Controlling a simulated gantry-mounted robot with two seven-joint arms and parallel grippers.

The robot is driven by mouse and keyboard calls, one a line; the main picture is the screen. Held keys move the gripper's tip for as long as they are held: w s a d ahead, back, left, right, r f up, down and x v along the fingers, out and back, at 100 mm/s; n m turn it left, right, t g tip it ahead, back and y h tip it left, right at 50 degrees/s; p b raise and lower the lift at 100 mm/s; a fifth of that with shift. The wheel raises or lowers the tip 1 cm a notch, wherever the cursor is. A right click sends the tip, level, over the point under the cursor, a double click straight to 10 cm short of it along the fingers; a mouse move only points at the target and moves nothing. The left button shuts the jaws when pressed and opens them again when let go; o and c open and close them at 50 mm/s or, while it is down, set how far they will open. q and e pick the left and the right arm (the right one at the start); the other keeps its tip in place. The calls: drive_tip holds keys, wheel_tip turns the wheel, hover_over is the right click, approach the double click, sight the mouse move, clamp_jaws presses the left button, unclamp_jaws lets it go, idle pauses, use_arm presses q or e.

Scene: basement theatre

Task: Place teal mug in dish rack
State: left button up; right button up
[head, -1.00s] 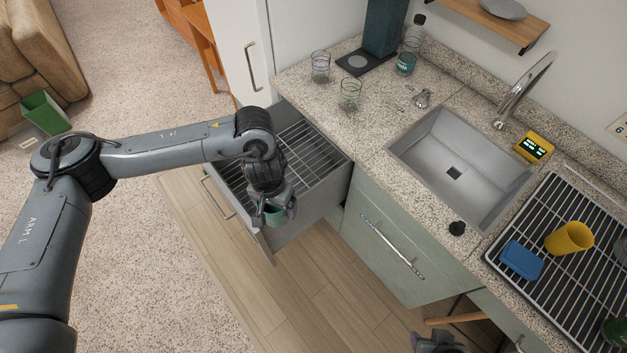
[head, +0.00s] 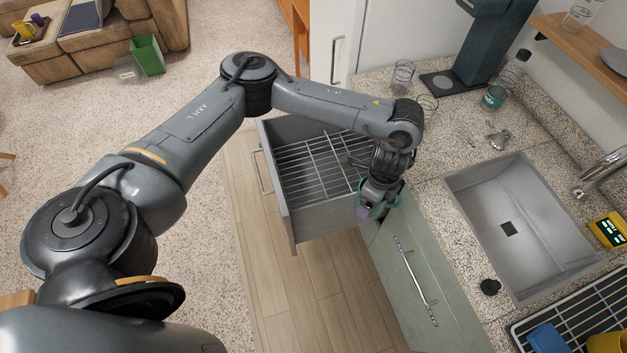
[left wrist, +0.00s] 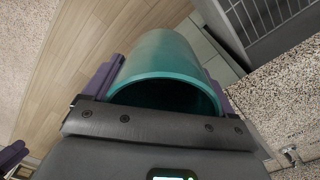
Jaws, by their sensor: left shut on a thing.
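The teal mug (left wrist: 165,58) is held in my left gripper (left wrist: 163,85), its round wall between the two purple fingers in the left wrist view. In the head view my left gripper (head: 378,204) hangs just right of the open drawer, by the counter's front edge. Only a bit of teal mug shows there; the gripper hides the rest. A black wire dish rack (head: 572,318) lies on the counter at the lower right, partly cut off. It carries a blue sponge-like block (head: 548,338) and a yellow cup (head: 607,343). My right gripper is out of view.
The open grey drawer (head: 290,190) with wire racking stands left of the gripper. Clear glasses (head: 402,76) and a bottle (head: 495,95) stand at the back. A black knob (head: 490,287) sits near the counter edge.

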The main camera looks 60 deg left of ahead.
use_arm(q)
drive_tip(key=w+a+f+m+b, duration=0.1)
drive_tip(key=a+f+m+b, duration=1.05)
drive_tip(key=a, duration=0.55)
drive_tip(key=s+a+f+b, duration=0.1)
drive_tip(key=a+f+b, duration=0.3)
drive_tip(key=f, duration=0.1)
drive_tip(key=s+a+f+b, duration=0.2)
drive_tip(key=a+f+b, duration=0.2)
drive_tip(key=f+b, duration=0.1)
drive_tip(key=s+a+f+b, duration=0.1)
drive_tip(key=a+f+b, duration=0.3)
drive_tip(key=a+f, duration=0.1)
drive_tip(key=shift+s+f+b, duration=0.35)
drive_tip(key=shift+b, duration=0.05)
drive_tip(key=shift+f+b, duration=0.3)
drive_tip(key=shift+f, duration=2.1)
drive_tip(key=shift+f, duration=0.1)
